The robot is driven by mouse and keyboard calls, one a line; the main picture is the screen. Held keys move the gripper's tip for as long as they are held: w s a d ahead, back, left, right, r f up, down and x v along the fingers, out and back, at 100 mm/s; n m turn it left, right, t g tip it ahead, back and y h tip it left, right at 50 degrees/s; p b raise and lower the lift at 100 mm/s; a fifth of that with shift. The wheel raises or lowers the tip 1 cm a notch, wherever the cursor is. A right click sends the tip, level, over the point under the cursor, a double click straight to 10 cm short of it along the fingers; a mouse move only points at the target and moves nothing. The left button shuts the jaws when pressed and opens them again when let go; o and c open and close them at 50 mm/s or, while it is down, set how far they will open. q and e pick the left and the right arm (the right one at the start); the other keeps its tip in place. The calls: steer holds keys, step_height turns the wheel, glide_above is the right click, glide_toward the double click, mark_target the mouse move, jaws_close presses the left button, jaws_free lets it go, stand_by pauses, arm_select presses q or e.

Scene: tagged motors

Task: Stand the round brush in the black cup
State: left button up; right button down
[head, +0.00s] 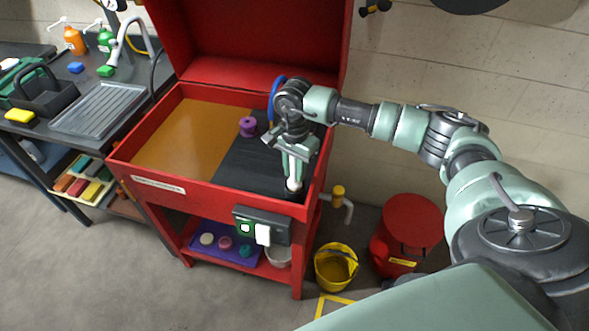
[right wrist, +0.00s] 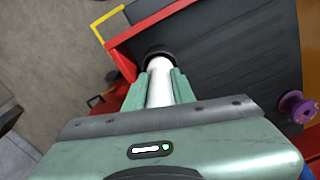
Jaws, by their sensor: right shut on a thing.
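My right gripper (head: 294,178) reaches down over the dark right half of the red basin, near its front right corner. It is shut on a white, rod-like thing, which looks like the round brush (head: 293,184). In the right wrist view the white shaft (right wrist: 160,82) lies between the green fingers (right wrist: 155,88). At its far end is a dark round part (right wrist: 159,52); I cannot tell whether this is the brush's head or the black cup. The black cup is not clearly seen elsewhere. My left gripper is not in view.
The red basin (head: 150,182) has a raised lid behind and a brown left half. A purple spool (head: 248,126) stands on the dark part, beside a blue hose (head: 275,95). A yellow bucket (head: 336,267) and red bin (head: 411,222) stand on the floor at the right.

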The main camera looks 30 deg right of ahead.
steer(key=c, duration=1.1)
jaws_free()
step_height(320, 180, up, 7)
steer(key=shift+f+b, duration=0.1)
steer(key=shift+b, duration=0.9)
steer(key=shift+r, duration=0.55)
